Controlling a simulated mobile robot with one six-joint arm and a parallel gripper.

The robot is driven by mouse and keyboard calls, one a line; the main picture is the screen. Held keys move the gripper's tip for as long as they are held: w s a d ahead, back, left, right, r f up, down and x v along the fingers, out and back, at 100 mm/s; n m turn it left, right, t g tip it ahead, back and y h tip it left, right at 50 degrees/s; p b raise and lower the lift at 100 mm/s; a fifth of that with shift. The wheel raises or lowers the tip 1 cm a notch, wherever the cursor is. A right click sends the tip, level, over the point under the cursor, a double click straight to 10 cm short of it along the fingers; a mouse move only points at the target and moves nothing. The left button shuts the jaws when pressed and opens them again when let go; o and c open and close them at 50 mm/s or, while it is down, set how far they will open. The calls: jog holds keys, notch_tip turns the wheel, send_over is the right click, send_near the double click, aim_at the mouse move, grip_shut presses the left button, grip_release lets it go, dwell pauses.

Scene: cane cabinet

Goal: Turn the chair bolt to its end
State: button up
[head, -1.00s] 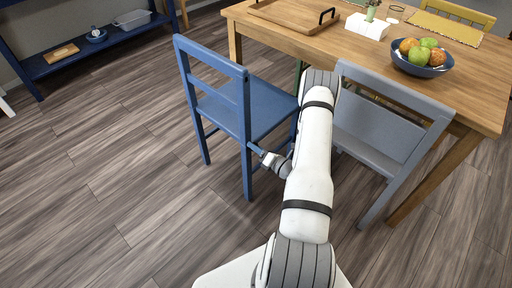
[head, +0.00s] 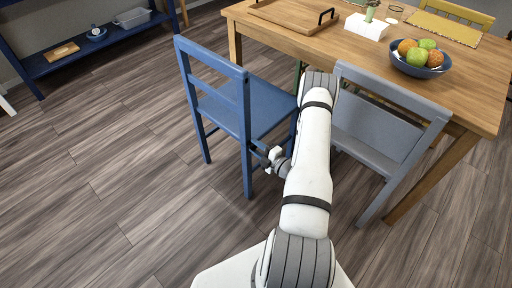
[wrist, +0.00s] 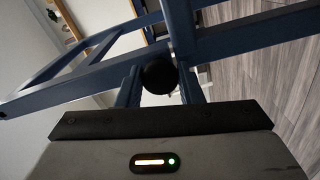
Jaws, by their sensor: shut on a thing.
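The blue chair (head: 225,108) stands upright left of the table. My gripper (head: 268,158) is low at the chair's near side, by the leg and rail under the seat. In the wrist view a round black bolt head (wrist: 158,77) sits at the joint of the blue chair bars (wrist: 183,30). The fingers of my gripper (wrist: 160,88) stand on either side of the bolt head and are shut on it. In the head view the bolt is too small to make out, and part of my arm is in front of the chair's right side.
A grey chair (head: 375,130) stands close to the right of my arm. The wooden table (head: 300,45) is behind, with a fruit bowl (head: 420,70) on it. A blue shelf (head: 75,65) is at the far left. The floor (head: 110,180) at left is clear.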

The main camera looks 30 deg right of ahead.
jog(key=shift+m, duration=1.2)
jog(key=shift+f+m, duration=0.1)
jog(key=shift+m, duration=0.2)
jog(key=o, duration=1)
jog(key=shift+c, duration=0.2)
jog(key=p+v, duration=0.1)
jog(key=v, duration=0.6)
jog(key=shift+s, duration=0.4)
jog(key=shift+d, duration=0.1)
